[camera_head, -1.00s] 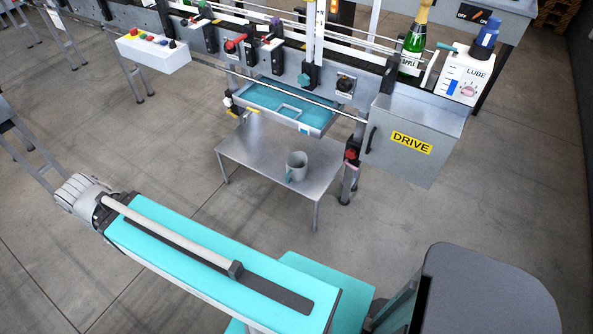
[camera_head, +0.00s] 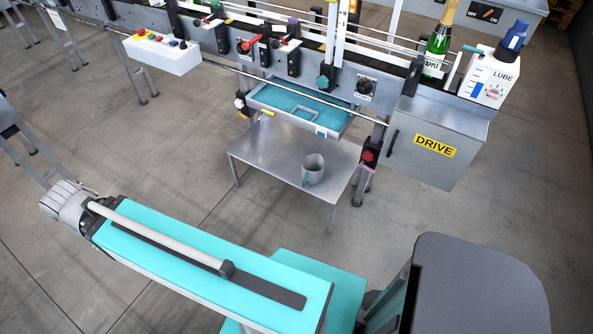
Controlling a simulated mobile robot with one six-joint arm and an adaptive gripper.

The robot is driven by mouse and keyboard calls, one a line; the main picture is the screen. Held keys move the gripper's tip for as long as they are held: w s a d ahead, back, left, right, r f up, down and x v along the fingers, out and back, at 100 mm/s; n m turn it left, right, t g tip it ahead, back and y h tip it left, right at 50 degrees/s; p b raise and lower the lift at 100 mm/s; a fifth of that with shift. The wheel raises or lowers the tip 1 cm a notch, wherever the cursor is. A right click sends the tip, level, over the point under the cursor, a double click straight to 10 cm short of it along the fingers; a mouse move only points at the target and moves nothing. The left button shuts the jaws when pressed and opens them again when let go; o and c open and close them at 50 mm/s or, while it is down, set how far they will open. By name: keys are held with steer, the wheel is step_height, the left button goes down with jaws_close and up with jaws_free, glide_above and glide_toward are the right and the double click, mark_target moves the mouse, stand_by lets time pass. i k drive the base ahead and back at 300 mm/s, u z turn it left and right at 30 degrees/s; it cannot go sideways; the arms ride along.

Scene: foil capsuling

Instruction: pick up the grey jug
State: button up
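The grey jug (camera_head: 314,170) stands upright on a low metal table (camera_head: 262,157), toward the table's right side. It looks grey with a teal handle on its left front side. My gripper is not clearly visible. Only my teal arm parts show at the lower left and bottom, well apart from the jug and in front of the table. Nothing is seen touching the jug.
A teal-lined drawer tray (camera_head: 345,124) hangs from the machine above the back of the table. A grey DRIVE box (camera_head: 437,151) juts out to the right. A lube bottle (camera_head: 490,77) and a green bottle (camera_head: 437,45) stand on top. Open floor lies left and in front.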

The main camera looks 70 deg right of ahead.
mark_target(313, 165)
steer(key=z, duration=0.05)
steer(key=i, duration=2.15)
steer(key=z, duration=2.95)
